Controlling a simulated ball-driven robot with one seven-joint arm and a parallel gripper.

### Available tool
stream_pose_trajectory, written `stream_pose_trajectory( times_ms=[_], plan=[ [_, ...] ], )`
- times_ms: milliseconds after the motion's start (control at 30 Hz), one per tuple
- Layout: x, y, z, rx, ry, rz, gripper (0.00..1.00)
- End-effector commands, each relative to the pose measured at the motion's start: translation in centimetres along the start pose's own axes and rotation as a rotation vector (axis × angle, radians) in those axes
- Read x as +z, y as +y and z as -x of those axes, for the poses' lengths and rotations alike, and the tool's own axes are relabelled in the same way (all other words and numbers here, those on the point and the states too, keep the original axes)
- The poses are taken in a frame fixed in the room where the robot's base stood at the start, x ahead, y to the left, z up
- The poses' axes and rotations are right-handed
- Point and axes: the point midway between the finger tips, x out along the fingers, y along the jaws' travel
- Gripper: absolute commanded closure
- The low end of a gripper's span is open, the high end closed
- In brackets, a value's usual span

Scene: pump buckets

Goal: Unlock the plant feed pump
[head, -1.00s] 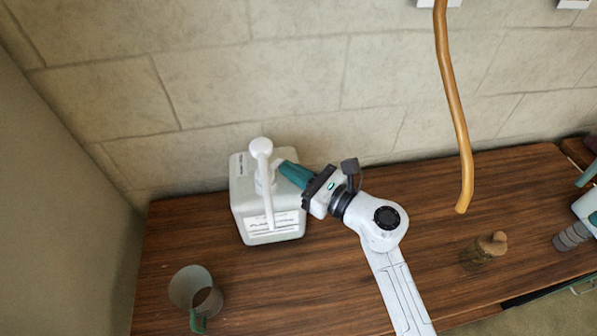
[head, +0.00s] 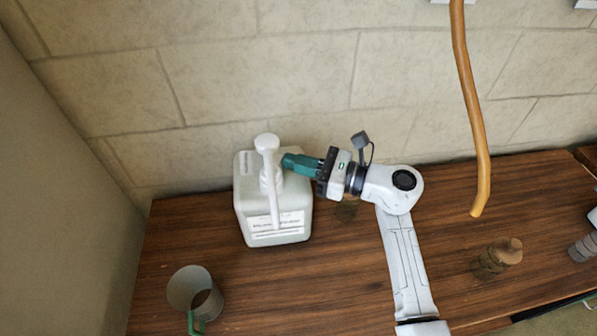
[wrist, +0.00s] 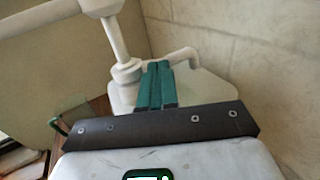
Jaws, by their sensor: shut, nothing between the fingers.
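The plant feed pump is a pale, boxy jug (head: 273,213) with a printed label, standing at the left of the wooden table. Its white pump head (head: 267,143) rises above it, and a long white spout runs toward the front. The wrist view shows the head, stem and collar (wrist: 127,70). My gripper (head: 286,162) is shut and empty, coming from the right, its green fingers level beside the pump neck. In the wrist view the closed fingertips (wrist: 158,65) lie just right of the collar; I cannot tell if they touch. A curved white piece (wrist: 183,55) shows behind them.
A grey cup (head: 188,287) with a green handle stands at the front left of the table (head: 300,290). A brown stump-like object (head: 497,257) stands at the right. An orange hose (head: 468,100) hangs by the stone wall. The table's middle front is clear.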

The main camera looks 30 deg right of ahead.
Motion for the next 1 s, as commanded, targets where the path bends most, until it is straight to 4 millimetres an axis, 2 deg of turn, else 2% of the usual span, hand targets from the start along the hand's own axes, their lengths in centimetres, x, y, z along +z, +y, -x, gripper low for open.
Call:
stream_pose_trajectory(
  times_ms=[100,400,633,1000],
  plan=[
    [-0.7,-0.7,-0.4,0.093,-0.001,0.003,1.00],
    [-0.6,-1.1,-1.4,0.284,0.001,0.001,1.00],
    [0.0,-1.1,-1.7,0.280,0.001,0.000,1.00],
    [-0.2,-0.9,-2.0,0.280,0.001,0.000,1.00]
  ],
)
